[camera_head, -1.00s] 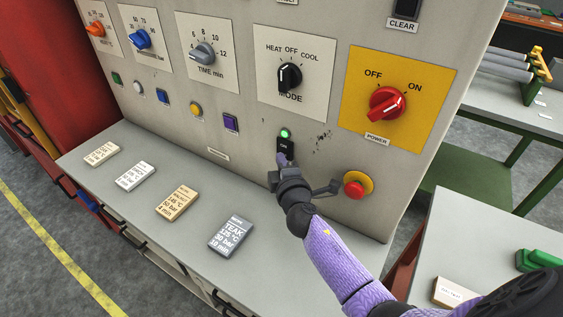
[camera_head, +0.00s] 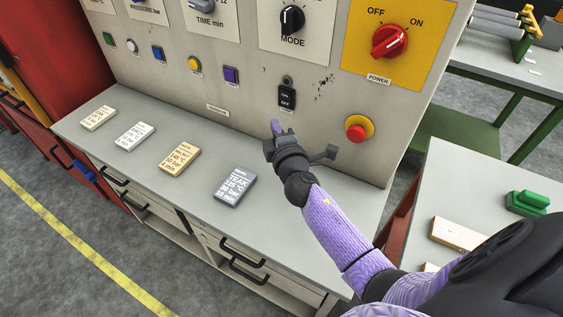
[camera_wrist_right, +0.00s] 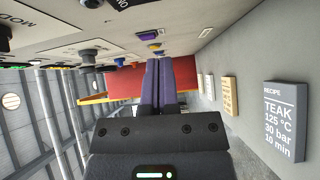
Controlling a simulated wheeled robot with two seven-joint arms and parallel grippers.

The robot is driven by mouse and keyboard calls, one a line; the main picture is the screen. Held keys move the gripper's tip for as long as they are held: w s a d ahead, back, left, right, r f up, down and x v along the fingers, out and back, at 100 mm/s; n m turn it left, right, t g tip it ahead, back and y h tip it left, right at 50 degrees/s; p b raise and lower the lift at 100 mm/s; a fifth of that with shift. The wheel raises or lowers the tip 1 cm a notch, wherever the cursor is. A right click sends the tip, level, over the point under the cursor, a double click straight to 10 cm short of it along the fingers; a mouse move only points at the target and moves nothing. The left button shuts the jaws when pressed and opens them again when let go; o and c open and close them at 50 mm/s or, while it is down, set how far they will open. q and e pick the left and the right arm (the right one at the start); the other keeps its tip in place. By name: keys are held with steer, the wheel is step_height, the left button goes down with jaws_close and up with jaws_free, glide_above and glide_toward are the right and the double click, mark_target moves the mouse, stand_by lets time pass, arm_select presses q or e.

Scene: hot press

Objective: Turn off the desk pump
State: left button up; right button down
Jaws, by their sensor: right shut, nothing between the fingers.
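A small black switch (camera_head: 287,97) marked ON and OFF sits on the front of the grey panel (camera_head: 250,130). The small lamp (camera_head: 287,79) above it is dark. My right gripper (camera_head: 277,129) is just below the switch, apart from it, with its fingers shut and empty. Its shut fingers (camera_wrist_right: 160,85) also show in the right wrist view. My left gripper is not in view.
A red emergency button (camera_head: 357,129) and a red power knob (camera_head: 390,41) are to the right. Recipe blocks, including the grey TEAK block (camera_head: 234,189), stand on the ledge (camera_head: 290,225). Coloured buttons line the panel at left.

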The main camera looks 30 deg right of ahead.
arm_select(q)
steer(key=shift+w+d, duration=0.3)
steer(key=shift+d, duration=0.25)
arm_select(e)
steer(key=v, duration=0.7)
steer(key=shift+s+d+f, duration=0.25)
steer(key=shift+s+f, duration=0.2)
steer(key=shift+f, duration=0.15)
